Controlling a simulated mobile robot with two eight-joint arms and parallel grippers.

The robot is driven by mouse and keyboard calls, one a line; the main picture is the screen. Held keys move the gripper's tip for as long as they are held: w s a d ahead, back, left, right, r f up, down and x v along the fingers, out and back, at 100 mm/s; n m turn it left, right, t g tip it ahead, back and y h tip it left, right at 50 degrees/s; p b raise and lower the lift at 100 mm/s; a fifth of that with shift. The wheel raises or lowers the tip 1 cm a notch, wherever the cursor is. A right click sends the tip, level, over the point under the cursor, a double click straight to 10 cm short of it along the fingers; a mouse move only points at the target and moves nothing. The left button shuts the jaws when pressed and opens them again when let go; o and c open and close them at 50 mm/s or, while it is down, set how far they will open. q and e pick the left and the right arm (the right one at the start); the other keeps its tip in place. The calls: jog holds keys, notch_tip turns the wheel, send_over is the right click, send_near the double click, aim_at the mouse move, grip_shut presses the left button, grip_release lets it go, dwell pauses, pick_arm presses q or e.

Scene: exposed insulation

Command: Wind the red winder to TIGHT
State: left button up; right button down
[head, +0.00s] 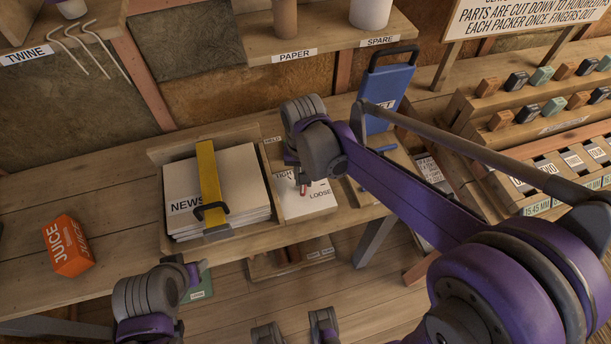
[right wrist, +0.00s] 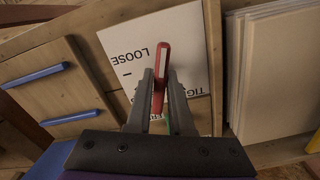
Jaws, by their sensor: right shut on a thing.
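The red winder (right wrist: 162,68) stands in front of a white plate (right wrist: 139,38) lettered LOOSE and, partly hidden, TIGHT. My right gripper (right wrist: 160,85) is shut on the winder, one finger on each side of it. In the head view the right gripper (head: 303,178) points down over the same plate (head: 318,205), with a bit of red at its tips. LOOSE lies right of the gripper and the TIGHT lettering left of it. The winder's exact angle is hard to tell. My left gripper (head: 194,273) is low at the left, clear of the bench; its jaws are unclear.
A stack of paper marked NEWS (head: 240,170) under a yellow strap (head: 209,175) sits left of the plate.

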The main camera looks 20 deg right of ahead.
jog(key=shift+m, duration=0.7)
jog(key=shift+m, duration=0.9)
jog(key=shift+m, duration=0.8)
jog(key=shift+m, duration=0.8)
